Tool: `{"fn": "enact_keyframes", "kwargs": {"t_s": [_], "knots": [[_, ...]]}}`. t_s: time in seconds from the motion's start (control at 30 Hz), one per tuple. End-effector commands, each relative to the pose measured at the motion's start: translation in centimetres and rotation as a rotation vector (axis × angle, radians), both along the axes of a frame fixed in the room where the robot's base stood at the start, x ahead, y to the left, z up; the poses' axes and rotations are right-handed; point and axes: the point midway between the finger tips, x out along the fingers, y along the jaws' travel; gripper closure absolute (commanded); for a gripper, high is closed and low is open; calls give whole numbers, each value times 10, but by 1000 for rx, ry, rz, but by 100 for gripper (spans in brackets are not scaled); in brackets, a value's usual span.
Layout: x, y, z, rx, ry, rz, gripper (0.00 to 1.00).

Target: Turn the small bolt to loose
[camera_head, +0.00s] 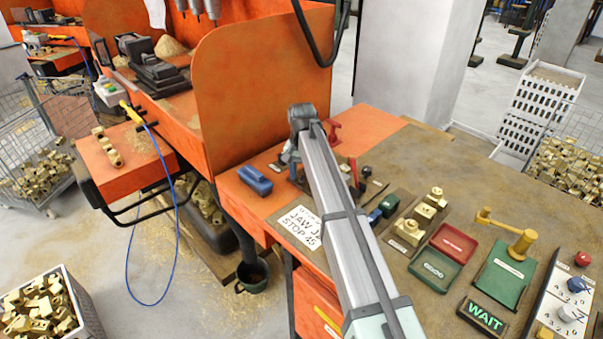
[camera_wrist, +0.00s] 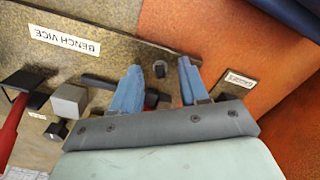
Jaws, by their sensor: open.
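My gripper (camera_wrist: 160,68) shows in the wrist view with two blue fingers, open and apart. A small dark bolt-like piece (camera_wrist: 159,69) stands in the gap between the fingertips; I cannot tell whether either finger touches it. A second dark bolt-like piece (camera_wrist: 57,130) is at the lower left, next to a grey block (camera_wrist: 68,100). Neither piece's label is readable enough to tell which is the small bolt. A small tilted label (camera_wrist: 238,78) is right of the fingers. In the head view my arm hides most of this area.
A BENCH VICE label (camera_wrist: 65,41) lies beyond the fingers. A red-handled tool (camera_wrist: 12,125) is at the left. In the head view, brass parts (camera_head: 409,232), a red tray (camera_head: 453,243), a green tray (camera_head: 435,270) and a WAIT sign (camera_head: 482,316) stand right of my arm. An orange panel (camera_head: 262,90) rises behind.

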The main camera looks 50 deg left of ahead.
Motion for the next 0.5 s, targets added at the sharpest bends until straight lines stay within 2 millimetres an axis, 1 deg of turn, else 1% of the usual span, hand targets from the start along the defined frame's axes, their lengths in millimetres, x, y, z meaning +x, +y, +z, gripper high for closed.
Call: {"fn": "enact_keyframes", "kwargs": {"t_s": [0.2, 0.5], "knots": [[0, 0, 0, 0, 0, 0, 57], [0, 0, 0, 0, 0, 0, 85]]}}
